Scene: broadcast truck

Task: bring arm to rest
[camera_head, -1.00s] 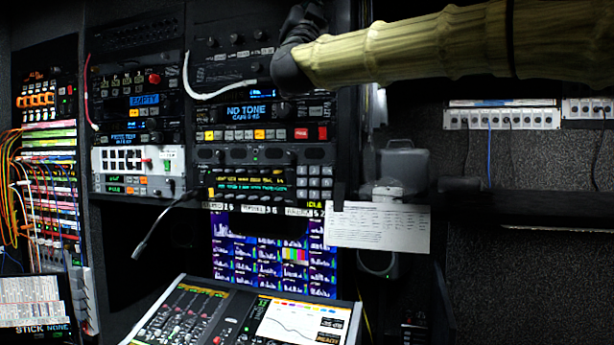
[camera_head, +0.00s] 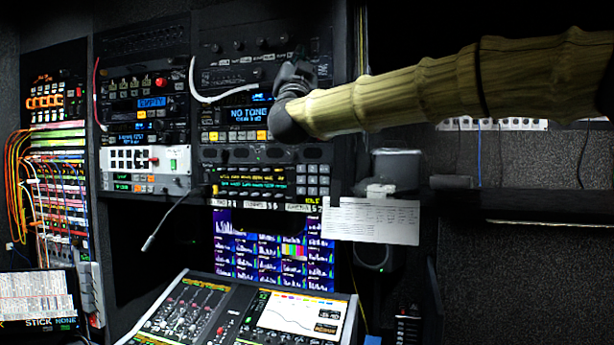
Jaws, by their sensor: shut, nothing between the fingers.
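My arm (camera_head: 420,88), in a ribbed yellow-tan sleeve, reaches in from the right edge, nearly level. It ends in a dark joint in front of the equipment rack. My gripper (camera_head: 297,68) is the dark part above that joint. It is shut and empty. Its fingers are hard to make out against the dark rack. It appears in front of the rack's upper panels, but I cannot tell how far it is from them.
The rack's lit NO TONE display (camera_head: 248,114) is just left of the arm's end. Below are a screen wall (camera_head: 235,262), a mixing console (camera_head: 205,312) and a hanging paper sheet (camera_head: 371,220). Orange cables (camera_head: 17,185) hang at the far left. The lower right looks clear.

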